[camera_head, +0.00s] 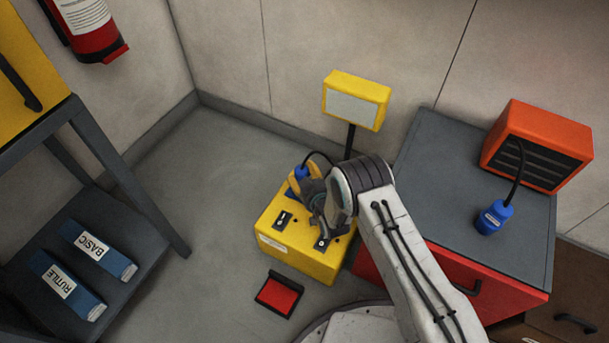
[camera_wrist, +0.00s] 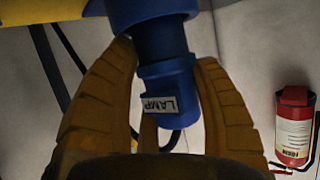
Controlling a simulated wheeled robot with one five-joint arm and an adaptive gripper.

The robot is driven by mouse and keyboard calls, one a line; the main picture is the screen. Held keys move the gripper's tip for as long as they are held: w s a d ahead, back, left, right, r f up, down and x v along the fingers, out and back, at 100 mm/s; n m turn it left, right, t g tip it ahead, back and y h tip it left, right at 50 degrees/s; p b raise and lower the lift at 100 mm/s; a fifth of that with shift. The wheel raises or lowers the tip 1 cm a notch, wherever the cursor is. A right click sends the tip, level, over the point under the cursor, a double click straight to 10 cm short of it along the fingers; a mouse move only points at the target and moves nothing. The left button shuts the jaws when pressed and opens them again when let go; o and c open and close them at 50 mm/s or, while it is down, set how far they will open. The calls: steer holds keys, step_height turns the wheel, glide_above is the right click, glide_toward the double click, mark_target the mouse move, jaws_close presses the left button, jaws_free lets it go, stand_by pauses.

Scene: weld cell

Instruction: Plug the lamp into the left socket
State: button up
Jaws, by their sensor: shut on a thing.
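The lamp (camera_head: 352,102) is a yellow box with a pale panel on a black post behind a yellow socket box (camera_head: 273,246). Its blue plug (camera_wrist: 167,78), labelled LAMP, is between the yellow fingers of my gripper (camera_wrist: 170,105) in the wrist view. In the head view the plug (camera_head: 301,172) shows above the rear left of the socket box, with a black cable arching from it. Blue also shows just below it, at the left socket (camera_head: 291,191). I cannot tell whether plug and socket touch. My wrist hides the right socket area.
An orange heater (camera_head: 540,146) and its blue plug (camera_head: 493,217) are on the grey-topped red cabinet (camera_head: 436,142) at right. A red pad (camera_head: 280,295) lies on the floor in front. A shelf with two blue boxes (camera_head: 68,285) is at left. A fire extinguisher (camera_head: 92,30) hangs on the wall.

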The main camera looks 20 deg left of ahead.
steer(key=shift+s+d, duration=0.1)
steer(key=shift+r+p, duration=0.3)
steer(key=shift+r, duration=0.25)
steer(key=shift+f+b, duration=0.45)
steer(key=shift+f, duration=0.3)
stand_by(1.2)
